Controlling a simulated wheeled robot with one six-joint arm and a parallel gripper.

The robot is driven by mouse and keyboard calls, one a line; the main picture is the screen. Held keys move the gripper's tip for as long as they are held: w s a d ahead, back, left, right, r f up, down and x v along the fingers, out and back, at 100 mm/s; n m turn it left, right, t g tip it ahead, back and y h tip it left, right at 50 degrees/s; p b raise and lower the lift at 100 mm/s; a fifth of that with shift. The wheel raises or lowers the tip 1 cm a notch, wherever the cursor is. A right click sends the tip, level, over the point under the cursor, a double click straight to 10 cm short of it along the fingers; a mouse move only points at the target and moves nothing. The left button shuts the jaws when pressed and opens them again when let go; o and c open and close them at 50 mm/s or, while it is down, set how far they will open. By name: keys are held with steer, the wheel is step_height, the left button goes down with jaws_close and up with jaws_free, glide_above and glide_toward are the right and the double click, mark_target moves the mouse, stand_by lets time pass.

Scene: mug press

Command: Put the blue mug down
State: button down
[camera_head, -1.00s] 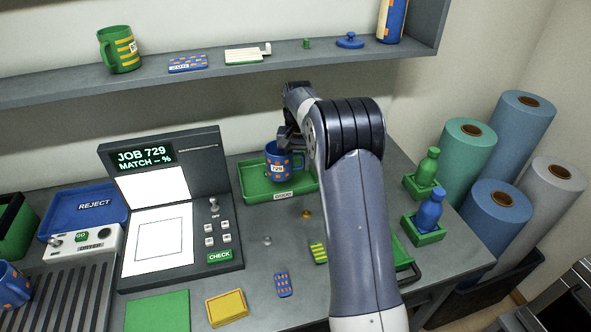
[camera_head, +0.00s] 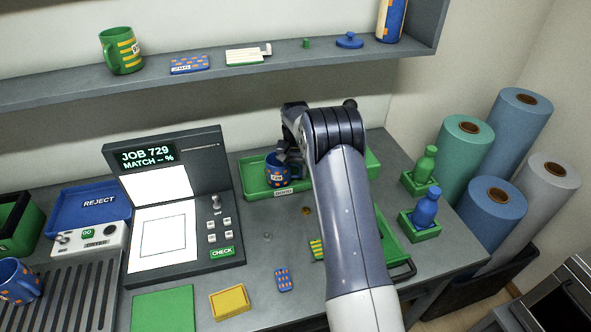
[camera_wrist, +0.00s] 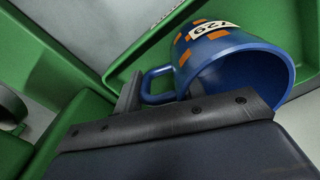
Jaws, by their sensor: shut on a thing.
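The blue mug (camera_head: 277,172) has orange patches and a white label reading 729. It is at the green tray (camera_head: 256,181) near the back of the bench. In the wrist view the mug (camera_wrist: 238,62) looks tilted, with its rim towards the camera and its handle at my gripper (camera_wrist: 130,98). My gripper is shut on the handle. The green tray (camera_wrist: 141,50) lies behind and below the mug there. I cannot tell whether the mug's base touches the tray. My arm hides part of the tray in the head view.
A press with a screen (camera_head: 170,205) stands left of the tray. A shelf (camera_head: 290,67) runs above the back. Green and blue bottles (camera_head: 425,165) stand in green holders at right. A second blue mug (camera_head: 18,282) sits at far left, near the blue reject tray (camera_head: 70,220).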

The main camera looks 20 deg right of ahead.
steer(key=shift+f, duration=0.15)
steer(key=c, duration=0.9)
jaws_free()
step_height(320, 180, up, 12)
steer(key=shift+r+b, duration=0.2)
steer(key=shift+b, duration=0.8)
